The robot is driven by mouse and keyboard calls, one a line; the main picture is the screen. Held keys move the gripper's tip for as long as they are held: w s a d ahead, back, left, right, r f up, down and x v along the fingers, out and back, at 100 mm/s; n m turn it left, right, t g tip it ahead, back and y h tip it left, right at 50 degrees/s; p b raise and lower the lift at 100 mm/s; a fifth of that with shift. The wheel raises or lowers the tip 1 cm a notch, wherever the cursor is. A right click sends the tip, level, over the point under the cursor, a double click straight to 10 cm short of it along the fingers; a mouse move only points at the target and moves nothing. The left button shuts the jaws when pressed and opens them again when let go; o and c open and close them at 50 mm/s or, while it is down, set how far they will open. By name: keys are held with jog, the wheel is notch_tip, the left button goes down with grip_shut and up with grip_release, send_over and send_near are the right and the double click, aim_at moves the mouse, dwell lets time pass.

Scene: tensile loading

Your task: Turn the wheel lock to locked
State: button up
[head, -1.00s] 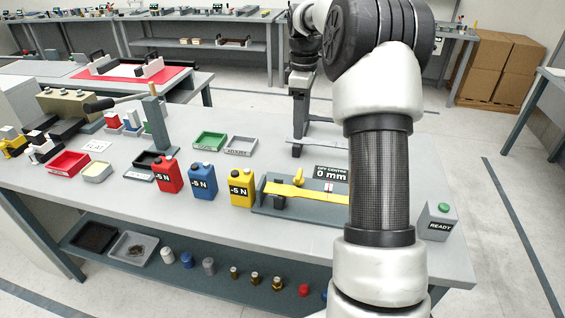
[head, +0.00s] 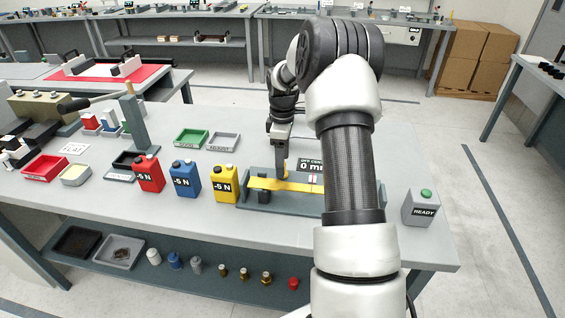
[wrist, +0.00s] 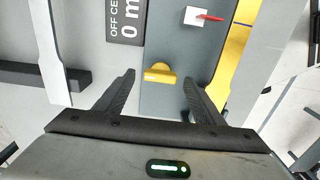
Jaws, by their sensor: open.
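I cannot tell the height gap. In the head view my gripper (head: 281,170) points down over the fixture and hides most of the knob. A long yellow strip (head: 261,184) lies along the fixture, and its edge also shows in the wrist view (wrist: 232,60). I cannot read which setting the knob is in.
A sign reading OFF CENTRE 0 mm (wrist: 124,22) lies beside the fixture. A red pointer on a white block (wrist: 196,18) stands near the strip. Yellow (head: 224,184), blue (head: 185,180) and red (head: 149,174) canisters stand left. A READY button box (head: 421,208) is right.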

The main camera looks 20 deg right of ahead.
jog(key=shift+f, duration=0.6)
jog(key=c, duration=1)
jog(key=shift+c, duration=0.2)
